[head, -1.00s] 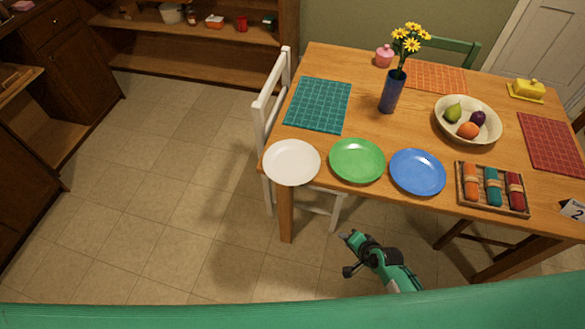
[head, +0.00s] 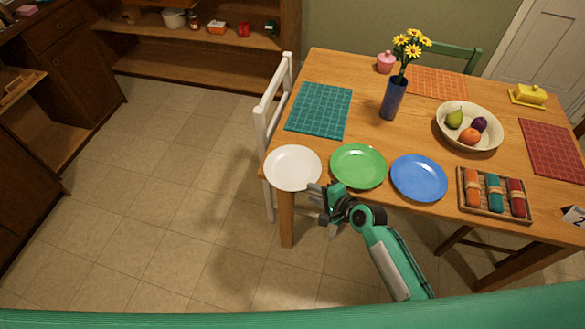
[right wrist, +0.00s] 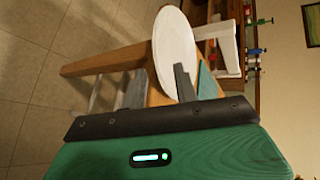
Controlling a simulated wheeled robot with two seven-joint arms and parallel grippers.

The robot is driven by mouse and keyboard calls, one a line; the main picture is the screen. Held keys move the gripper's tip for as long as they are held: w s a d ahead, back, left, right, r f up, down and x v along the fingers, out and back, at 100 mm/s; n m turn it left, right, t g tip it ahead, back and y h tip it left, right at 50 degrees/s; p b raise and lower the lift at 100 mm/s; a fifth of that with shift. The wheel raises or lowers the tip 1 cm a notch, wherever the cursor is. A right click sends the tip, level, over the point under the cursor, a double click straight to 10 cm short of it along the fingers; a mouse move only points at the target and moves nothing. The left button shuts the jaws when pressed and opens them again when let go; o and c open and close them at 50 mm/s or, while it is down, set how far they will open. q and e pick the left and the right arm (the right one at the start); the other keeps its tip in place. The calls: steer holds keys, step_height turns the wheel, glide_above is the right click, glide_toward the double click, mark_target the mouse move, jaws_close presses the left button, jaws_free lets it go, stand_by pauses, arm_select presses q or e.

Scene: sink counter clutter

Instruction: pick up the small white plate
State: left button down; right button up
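The small white plate (head: 293,168) lies flat at the near left corner of the wooden table, its edge close to the table edge. It also shows in the right wrist view (right wrist: 174,48), beyond the fingers. My right gripper (head: 318,202) is just off the table's near edge, close to the plate's lower right side and apart from it as far as I can tell. Its fingers look spread, with nothing between them. My left gripper is not in view.
A green plate (head: 358,166) and a blue plate (head: 419,178) lie to the right of the white one. A white chair (head: 270,120) stands at the table's left side. A teal placemat (head: 319,110) and a blue vase (head: 393,98) are farther back.

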mark_target(299, 189)
steer(key=shift+f+p+x, duration=0.15)
steer(key=shift+p+x, duration=0.05)
steer(key=shift+x, duration=1.25)
steer(key=shift+f+p+x, duration=0.15)
steer(key=shift+p+x, duration=0.05)
steer(key=shift+x, duration=1.25)
steer(key=shift+s, duration=0.25)
jaws_close()
